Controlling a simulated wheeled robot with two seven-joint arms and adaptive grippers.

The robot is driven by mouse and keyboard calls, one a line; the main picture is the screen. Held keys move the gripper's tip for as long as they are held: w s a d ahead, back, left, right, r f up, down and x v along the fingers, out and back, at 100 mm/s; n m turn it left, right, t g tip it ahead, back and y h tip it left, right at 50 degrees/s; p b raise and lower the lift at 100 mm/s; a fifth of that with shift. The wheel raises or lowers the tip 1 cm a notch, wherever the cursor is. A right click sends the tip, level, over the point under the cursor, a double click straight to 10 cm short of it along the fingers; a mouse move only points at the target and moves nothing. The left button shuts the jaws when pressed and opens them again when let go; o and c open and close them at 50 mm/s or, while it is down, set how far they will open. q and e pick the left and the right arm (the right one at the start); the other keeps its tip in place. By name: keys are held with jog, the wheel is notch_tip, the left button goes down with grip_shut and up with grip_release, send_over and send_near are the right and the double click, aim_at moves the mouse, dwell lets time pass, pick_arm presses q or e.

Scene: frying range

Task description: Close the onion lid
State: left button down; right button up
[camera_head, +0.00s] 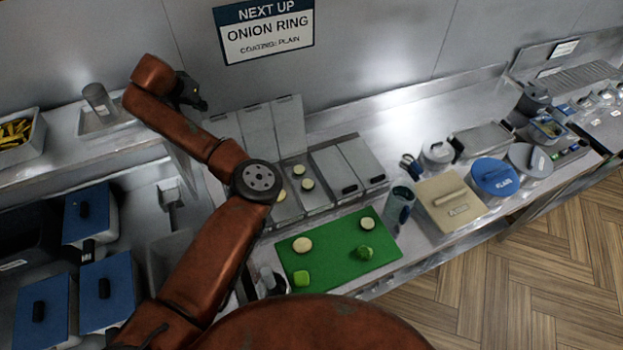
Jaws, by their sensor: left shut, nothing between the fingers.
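A row of steel bins stands at the back of the counter. Several steel lids stand raised against the wall behind it, among them a middle lid (258,129) and a right lid (290,123). Pale round pieces that look like onion (303,170) show in the open bins below. Two lids to the right lie shut, each with a black handle; one is the near shut lid (332,172). I cannot tell which lid is the onion one. My left gripper (197,101) is shut and empty, up and left of the raised lids, apart from them. My right gripper is not in view.
A green board (335,240) with several vegetable pieces lies in front of the bins. A steel cup (98,99) stands on the left shelf. My left arm crosses the left side.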

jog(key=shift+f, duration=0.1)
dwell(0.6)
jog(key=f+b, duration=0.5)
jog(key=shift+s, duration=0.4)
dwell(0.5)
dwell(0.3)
